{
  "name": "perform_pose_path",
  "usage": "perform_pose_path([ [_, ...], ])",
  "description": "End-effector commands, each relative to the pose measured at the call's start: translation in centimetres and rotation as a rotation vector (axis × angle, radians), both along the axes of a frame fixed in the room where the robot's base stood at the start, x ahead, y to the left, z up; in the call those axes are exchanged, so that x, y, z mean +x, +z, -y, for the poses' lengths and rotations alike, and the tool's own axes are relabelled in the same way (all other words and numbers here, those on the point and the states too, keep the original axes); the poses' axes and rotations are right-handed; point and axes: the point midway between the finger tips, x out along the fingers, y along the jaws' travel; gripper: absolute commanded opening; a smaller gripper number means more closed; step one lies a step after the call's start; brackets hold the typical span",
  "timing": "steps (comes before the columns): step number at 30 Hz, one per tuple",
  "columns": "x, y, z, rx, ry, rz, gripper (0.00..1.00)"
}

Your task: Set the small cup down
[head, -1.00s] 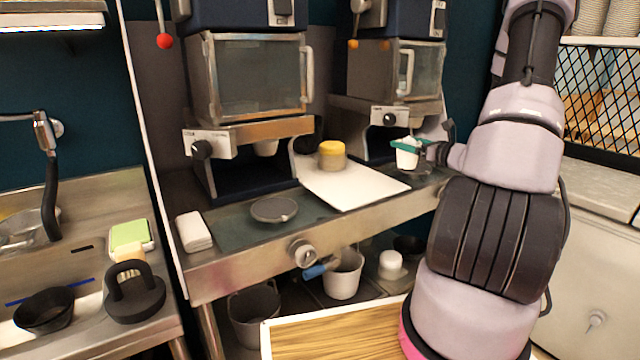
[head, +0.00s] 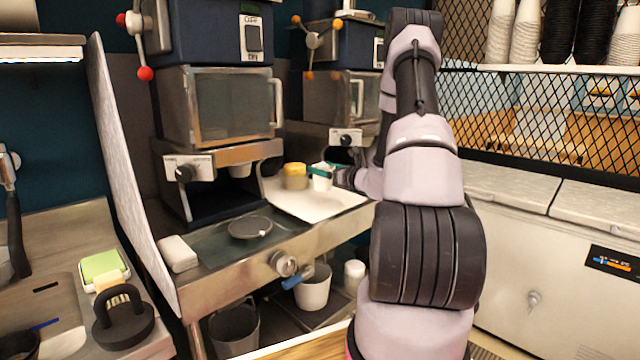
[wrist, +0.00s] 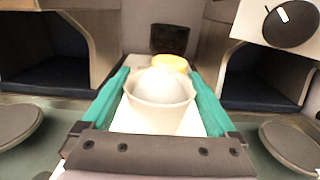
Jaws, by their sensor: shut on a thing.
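The small cup (head: 321,178) is white, and my gripper (head: 322,170) with its teal fingers is shut on it. In the wrist view the cup (wrist: 160,112) stands upright between the two fingers, with a white rounded mass inside it. In the head view the cup is over the right part of a white board (head: 318,207) on the steel counter. I cannot tell whether its base touches the board. My arm hides part of the area to its right.
A yellow-lidded jar (head: 295,177) stands on the board, left of the cup and beyond it in the wrist view (wrist: 170,64). Two dispensers (head: 225,105) rise behind. A dark round plate (head: 250,228) and a white block (head: 178,253) lie to the left. The board's front is clear.

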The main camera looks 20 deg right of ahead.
Motion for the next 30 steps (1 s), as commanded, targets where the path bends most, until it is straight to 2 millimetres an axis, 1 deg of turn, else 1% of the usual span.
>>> perform_pose_path([
  [4,0.0,-1.3,0.1,0.002,-0.001,-0.001,0.23],
  [9,0.0,-3.9,0.1,0.003,-0.002,-0.001,0.23],
  [10,0.0,-4.1,0.1,0.002,-0.002,-0.001,0.23],
  [21,0.0,-4.6,0.0,0.001,-0.001,0.0,0.23],
  [22,0.0,-4.5,0.0,0.0,-0.001,0.0,1.0],
  [30,0.0,-4.3,0.0,-0.001,-0.001,0.001,1.0],
])
